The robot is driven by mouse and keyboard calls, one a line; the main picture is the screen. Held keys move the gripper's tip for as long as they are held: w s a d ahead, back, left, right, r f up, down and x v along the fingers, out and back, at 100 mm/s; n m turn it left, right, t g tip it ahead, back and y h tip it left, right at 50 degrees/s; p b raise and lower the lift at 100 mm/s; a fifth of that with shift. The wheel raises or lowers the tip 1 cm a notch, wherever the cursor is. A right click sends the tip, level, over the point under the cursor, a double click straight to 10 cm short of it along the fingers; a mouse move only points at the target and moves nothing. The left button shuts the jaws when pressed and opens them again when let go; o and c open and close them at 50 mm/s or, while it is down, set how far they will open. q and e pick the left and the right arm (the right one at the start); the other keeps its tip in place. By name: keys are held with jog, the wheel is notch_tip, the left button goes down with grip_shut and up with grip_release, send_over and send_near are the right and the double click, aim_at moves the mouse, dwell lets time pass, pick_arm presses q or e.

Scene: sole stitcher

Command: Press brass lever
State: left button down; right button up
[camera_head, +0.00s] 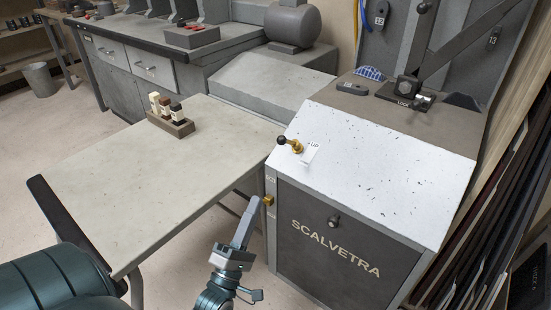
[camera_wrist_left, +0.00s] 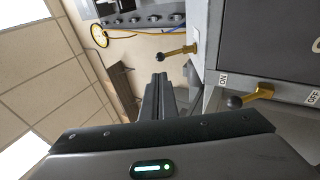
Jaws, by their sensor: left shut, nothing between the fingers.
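A brass lever with a black ball end (camera_head: 290,145) stands on the white sloped top of the machine (camera_head: 380,165), beside a tag reading UP. A second brass piece (camera_head: 267,200) sticks out at the machine's front left corner. My left gripper (camera_head: 251,205) is shut and empty, its fingertips just left of and close to that piece. The left wrist view shows two brass levers with black balls: one (camera_wrist_left: 177,52) above my fingers (camera_wrist_left: 158,90), and one (camera_wrist_left: 252,95) right of them between ON and OFF labels. I cannot tell whether the fingers touch anything. My right gripper is not in view.
A grey table (camera_head: 150,170) stands left of the machine, bearing a small block (camera_head: 172,124) with several pegs. The dark front panel (camera_head: 330,245) reads SCALVETRA. A workbench (camera_head: 150,35) stands behind. Dark sheets (camera_head: 490,215) lean at the right. Bare floor shows below the table.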

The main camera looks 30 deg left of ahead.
pick_arm(q)
jog(key=shift+w, duration=0.1)
send_near(288, 143)
notch_tip(288, 143, up, 4)
jog(key=w+a, duration=0.1)
jog(key=shift+w+a+r+b, duration=0.15)
jog(key=shift+w+a+b, duration=0.15)
jog(key=shift+w, duration=0.45)
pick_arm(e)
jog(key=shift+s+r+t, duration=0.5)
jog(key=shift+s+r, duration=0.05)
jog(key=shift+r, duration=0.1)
